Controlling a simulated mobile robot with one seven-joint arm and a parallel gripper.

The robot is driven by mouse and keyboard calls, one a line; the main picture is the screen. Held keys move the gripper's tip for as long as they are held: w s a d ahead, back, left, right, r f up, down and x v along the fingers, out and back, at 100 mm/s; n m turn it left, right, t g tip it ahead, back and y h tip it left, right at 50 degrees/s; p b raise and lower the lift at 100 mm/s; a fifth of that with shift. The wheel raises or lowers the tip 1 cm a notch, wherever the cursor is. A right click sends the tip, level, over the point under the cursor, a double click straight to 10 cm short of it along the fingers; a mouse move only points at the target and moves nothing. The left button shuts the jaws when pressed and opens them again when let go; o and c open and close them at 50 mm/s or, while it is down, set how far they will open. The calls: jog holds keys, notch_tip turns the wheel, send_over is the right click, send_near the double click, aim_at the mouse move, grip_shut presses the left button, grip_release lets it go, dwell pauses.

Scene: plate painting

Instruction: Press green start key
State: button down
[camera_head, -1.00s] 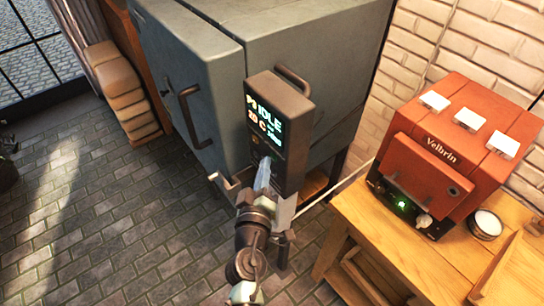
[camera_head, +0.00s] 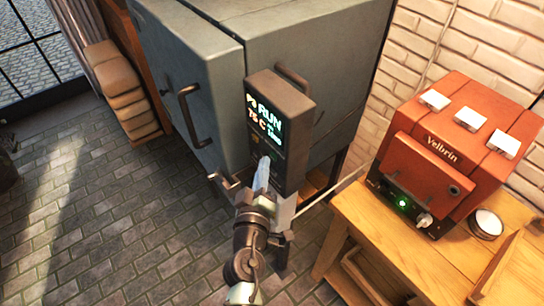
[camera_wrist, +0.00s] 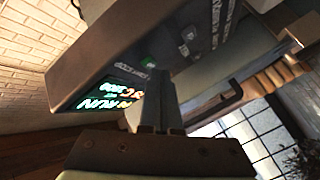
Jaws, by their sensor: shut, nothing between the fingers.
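The dark control box (camera_head: 293,101) is mounted at the front of the large grey kiln (camera_head: 215,60). Its lit display (camera_head: 264,123) reads RUN and about 75 C; it also shows sideways in the wrist view (camera_wrist: 105,97). The green start key (camera_wrist: 148,61) is on the box face in the wrist view, just beyond my fingertips. My gripper (camera_head: 264,162) is shut and empty, its tips at the lower part of the box face. In the head view it covers the key. I cannot tell whether the tips touch the key.
A red oven marked Velbrin (camera_head: 430,150) stands on a wooden table (camera_head: 350,215) at the right, beside a small round tin (camera_head: 487,223). The kiln door has a protruding handle (camera_head: 190,115). The brick floor (camera_head: 100,220) at the left is open.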

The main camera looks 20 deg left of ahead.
jog(key=shift+s+a, duration=0.25)
jog(key=shift+s, duration=0.05)
jog(key=shift+s+a+b, duration=0.6)
jog(key=shift+s+a, duration=0.2)
jog(key=shift+s, duration=0.2)
jog(key=shift+s+a+b, duration=0.6)
jog(key=shift+s+a, duration=0.15)
jog(key=shift+s, duration=0.25)
jog(key=shift+f, duration=0.1)
